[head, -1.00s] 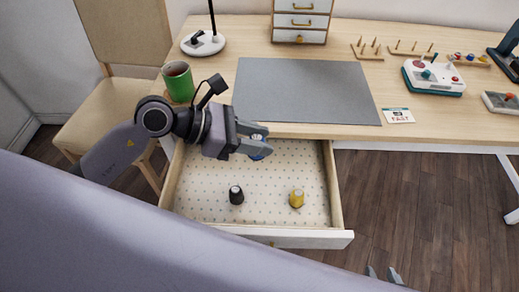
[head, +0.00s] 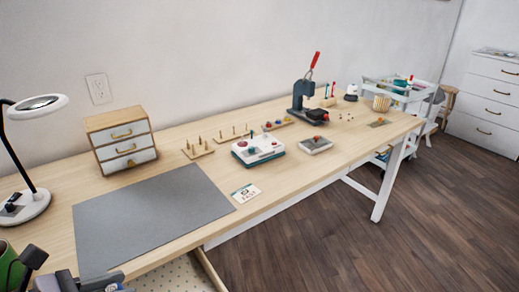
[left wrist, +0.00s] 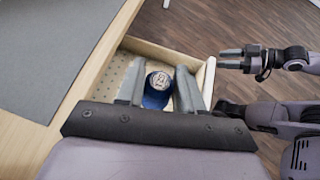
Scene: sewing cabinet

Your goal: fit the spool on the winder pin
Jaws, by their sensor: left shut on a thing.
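My left gripper (left wrist: 158,70) is shut on a blue spool (left wrist: 157,98) with a pale printed top, held between its fingers over the open drawer (left wrist: 120,76). In the head view only part of this gripper (head: 98,283) shows at the bottom left. A white winder-like machine (head: 258,149) with a green base, a red knob and a teal part stands on the table, well to the right of my left gripper; I cannot make out its pin clearly. My right gripper (left wrist: 232,59) shows in the left wrist view, right of the drawer; its finger gap is unclear.
A grey mat (head: 150,215) covers the near tabletop, with a card (head: 246,193) beside it. Wooden peg racks (head: 197,149), a small tray (head: 315,145) and a press (head: 309,95) stand farther right. A lamp (head: 25,205) and small drawer cabinet (head: 122,140) are at left.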

